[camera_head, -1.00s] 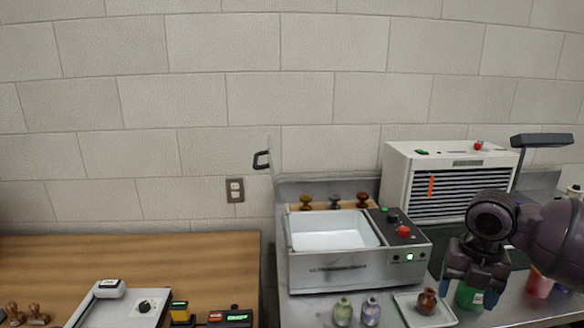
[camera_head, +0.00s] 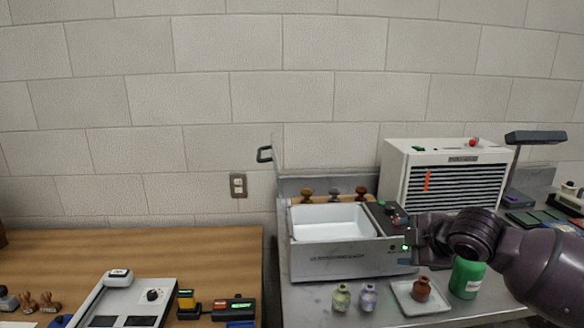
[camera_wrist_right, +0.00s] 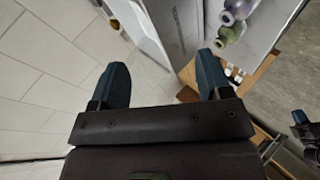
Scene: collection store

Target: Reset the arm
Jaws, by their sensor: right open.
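My right gripper (camera_head: 408,240) reaches in from the right in the head view, beside the control panel of the grey bench unit (camera_head: 345,268). In the wrist view its two teal-tipped fingers (camera_wrist_right: 161,68) stand apart with nothing between them. I cannot tell in the head view whether it touches the unit. A dark shape (camera_wrist_right: 302,130) at the right edge of the wrist view looks like my left gripper; its jaws are too small to read. The left arm does not show in the head view.
A green bottle (camera_head: 467,277) stands below my right forearm. A brown vase (camera_head: 422,289) sits on a white tray (camera_head: 405,303). A white louvred cabinet (camera_head: 400,160) stands behind.

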